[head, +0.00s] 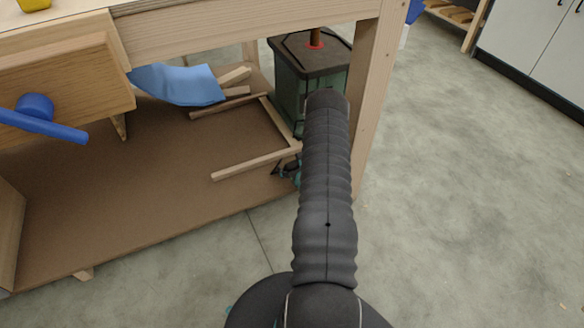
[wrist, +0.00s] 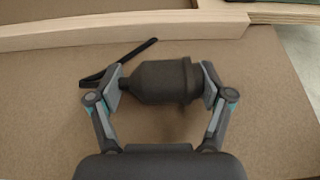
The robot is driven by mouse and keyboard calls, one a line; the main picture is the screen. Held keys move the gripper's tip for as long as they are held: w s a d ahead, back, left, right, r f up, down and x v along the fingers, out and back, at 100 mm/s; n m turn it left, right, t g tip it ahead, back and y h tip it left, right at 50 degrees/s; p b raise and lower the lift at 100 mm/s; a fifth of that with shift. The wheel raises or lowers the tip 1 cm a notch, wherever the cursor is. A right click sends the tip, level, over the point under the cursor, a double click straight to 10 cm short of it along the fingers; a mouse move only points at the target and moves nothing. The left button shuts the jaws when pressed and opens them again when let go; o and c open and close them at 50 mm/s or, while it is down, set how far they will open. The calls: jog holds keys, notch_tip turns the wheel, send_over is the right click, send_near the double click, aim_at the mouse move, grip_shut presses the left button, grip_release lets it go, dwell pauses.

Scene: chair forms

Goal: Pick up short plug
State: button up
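The short plug (wrist: 160,80) is a dark grey, stepped, rounded piece with a narrow stub on its left and a flange on its right. It shows in the wrist view, lying crosswise between the fingers of my gripper (wrist: 162,84). The left pad meets the stub and the right pad meets the flange side, with no clear gap at either end. Whether the plug still rests on the brown board is not clear. In the head view my arm hides the plug and most of the gripper; only small teal and dark gripper parts (head: 287,171) show by the board's edge.
The brown lower board (head: 150,180) of a wooden bench lies under the gripper. A thin black strip (wrist: 120,63) lies behind the plug. Wooden strips (head: 250,165), a blue cloth (head: 178,84) and a green lantern-like box (head: 290,85) are close by. A bench leg (head: 372,85) stands right. Open floor (head: 470,200) lies right.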

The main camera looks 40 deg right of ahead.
aim_at(290, 165)
jog(key=shift+r, duration=0.1)
notch_tip(290, 165, up, 9)
jog(key=shift+r+p, duration=0.15)
jog(key=shift+p, duration=0.3)
jog(key=shift+a+r, duration=0.1)
jog(key=shift+r, duration=0.2)
